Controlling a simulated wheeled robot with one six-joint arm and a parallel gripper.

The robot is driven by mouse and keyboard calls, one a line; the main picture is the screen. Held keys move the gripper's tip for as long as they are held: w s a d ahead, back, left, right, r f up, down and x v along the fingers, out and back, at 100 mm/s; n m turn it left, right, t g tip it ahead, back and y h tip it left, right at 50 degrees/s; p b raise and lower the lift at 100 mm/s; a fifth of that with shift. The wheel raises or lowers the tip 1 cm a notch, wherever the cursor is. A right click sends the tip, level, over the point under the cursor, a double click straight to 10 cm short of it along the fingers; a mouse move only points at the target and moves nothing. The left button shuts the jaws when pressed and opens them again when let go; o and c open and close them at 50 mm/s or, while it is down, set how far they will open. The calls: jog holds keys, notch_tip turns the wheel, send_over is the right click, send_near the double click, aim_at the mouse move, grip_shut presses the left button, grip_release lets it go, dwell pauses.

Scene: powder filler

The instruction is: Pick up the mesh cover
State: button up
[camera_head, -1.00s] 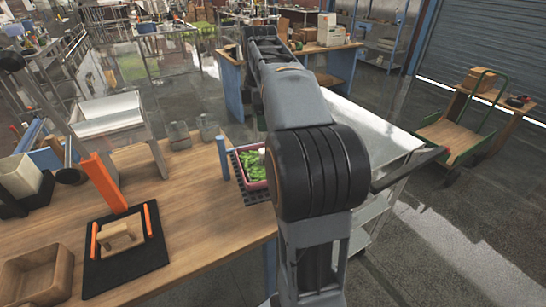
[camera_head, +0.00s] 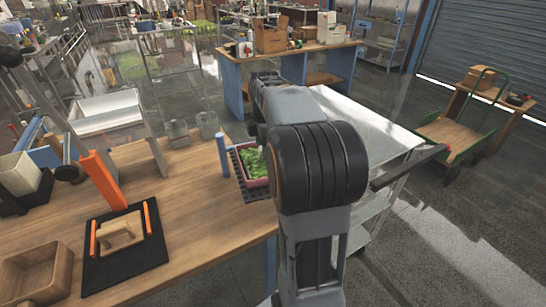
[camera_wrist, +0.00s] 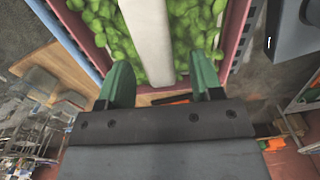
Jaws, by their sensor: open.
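My gripper (camera_wrist: 161,82) is open in the wrist view, with two green fingers apart. A pale bar (camera_wrist: 148,35) runs over the green pieces (camera_wrist: 190,25) and lies in line with the gap between the fingers; I cannot tell how near it is. The pieces sit inside a reddish-walled bin (camera_wrist: 238,30). In the head view, the bin (camera_head: 261,183) stands at the table's right edge with dark perforated mesh (camera_head: 241,178) beside it. I cannot tell whether the bar or this mesh belongs to the mesh cover. My arm hides the gripper in the head view.
A blue post (camera_head: 223,156) stands left of the bin on the wooden table (camera_head: 190,220). A black mat (camera_head: 142,268) with an orange-handled device and a wooden box (camera_head: 35,272) lie further left. A metal cart (camera_head: 370,125) stands right of the table.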

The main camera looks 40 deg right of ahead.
jog(key=shift+f, duration=1.15)
jog(key=c, duration=1)
jog(key=shift+r, duration=0.1)
